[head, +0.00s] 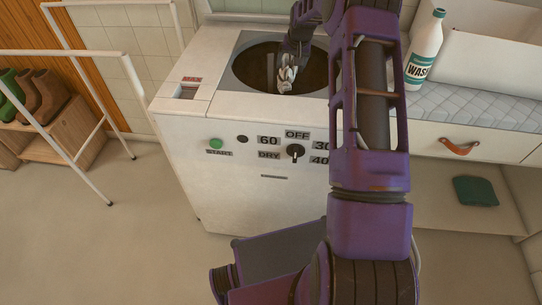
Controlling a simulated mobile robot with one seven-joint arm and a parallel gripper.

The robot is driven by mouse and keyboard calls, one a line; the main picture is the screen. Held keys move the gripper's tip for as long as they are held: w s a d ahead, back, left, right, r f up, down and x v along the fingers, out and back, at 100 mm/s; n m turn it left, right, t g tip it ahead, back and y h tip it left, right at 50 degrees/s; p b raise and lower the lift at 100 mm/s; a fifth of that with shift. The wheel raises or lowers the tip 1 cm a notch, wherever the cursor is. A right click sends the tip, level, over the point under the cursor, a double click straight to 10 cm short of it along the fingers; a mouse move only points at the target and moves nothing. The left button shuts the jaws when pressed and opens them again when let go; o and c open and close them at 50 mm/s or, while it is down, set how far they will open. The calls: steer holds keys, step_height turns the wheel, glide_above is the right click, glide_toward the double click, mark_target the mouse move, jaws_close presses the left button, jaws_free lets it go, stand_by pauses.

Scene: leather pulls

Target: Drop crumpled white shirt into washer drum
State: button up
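The washer (255,155) is a white top-loader with a round dark drum opening (252,66) in its top. The crumpled white shirt (287,76) is a small bunched bundle seen within the drum opening, just below my gripper (287,60). My gripper points down over the opening, at the upper end of my purple arm. Its fingers are small and dark here, and the shirt appears to touch them. I cannot tell whether they are closed on it. My arm hides the right part of the washer's top and front.
A white detergent bottle (424,48) stands on a quilted pad (480,103) at right, above a drawer with a leather pull (459,147). A green folded cloth (475,191) lies below. At left are a white rack (95,53) and boots (40,95) on a wooden shelf.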

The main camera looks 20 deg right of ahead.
steer(key=shift+f, duration=0.1)
steer(key=o, duration=1.3)
steer(key=p+v, duration=0.1)
steer(key=v, duration=1.6)
steer(key=shift+s, duration=0.1)
steer(key=shift+s, duration=0.1)
